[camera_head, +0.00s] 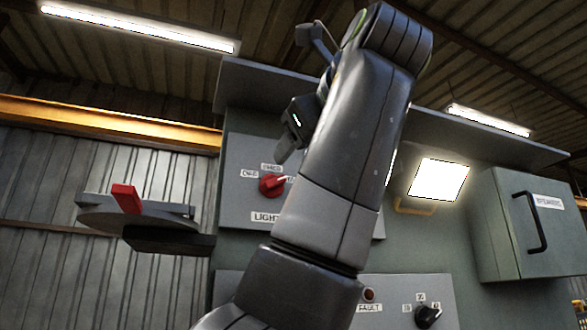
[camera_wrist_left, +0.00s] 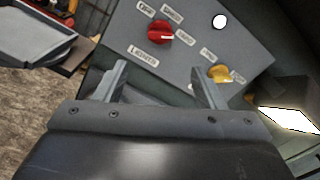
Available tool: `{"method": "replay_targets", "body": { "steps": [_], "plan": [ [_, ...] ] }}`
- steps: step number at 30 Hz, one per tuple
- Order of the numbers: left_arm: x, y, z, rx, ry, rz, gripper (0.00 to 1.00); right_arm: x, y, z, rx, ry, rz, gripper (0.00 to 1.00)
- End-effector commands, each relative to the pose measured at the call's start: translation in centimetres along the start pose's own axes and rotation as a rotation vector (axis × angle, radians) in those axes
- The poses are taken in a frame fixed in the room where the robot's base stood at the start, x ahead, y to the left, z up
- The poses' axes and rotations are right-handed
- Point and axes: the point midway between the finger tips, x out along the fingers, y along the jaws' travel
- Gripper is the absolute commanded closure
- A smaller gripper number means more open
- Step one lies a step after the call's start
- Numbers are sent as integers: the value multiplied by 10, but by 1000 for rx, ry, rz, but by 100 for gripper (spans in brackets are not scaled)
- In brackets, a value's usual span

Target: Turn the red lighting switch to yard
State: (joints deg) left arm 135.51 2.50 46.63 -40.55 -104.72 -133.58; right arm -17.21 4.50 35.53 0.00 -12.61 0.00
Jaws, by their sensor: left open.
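The red lighting switch (camera_head: 272,185) is a round knob on a grey panel above a label starting "LIGHT". It also shows in the left wrist view (camera_wrist_left: 160,33), with small labels to its upper left, above and right. Its pale mark points roughly toward the right-hand label, whose text is too blurred to read surely. My left gripper (camera_head: 287,148) is above and slightly right of the switch in the head view. In the left wrist view its two fingers (camera_wrist_left: 158,70) are apart and empty, below the switch in the picture. My right gripper is not in view.
A yellow knob (camera_wrist_left: 220,74) sits on the same panel. A lower panel holds a black knob (camera_head: 428,315). A grey box with a handle (camera_head: 525,220) is at the right, beside a bright lamp (camera_head: 439,180).

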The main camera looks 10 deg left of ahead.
Motion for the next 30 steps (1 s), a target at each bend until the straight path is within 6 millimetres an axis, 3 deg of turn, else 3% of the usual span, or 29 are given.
{"method": "replay_targets", "body": {
  "steps": [7,30],
  "plan": [
    [-24,0,0,0,0,1,36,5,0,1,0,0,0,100],
    [-25,0,0,-1,0,0,36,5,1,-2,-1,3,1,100]
  ]
}}
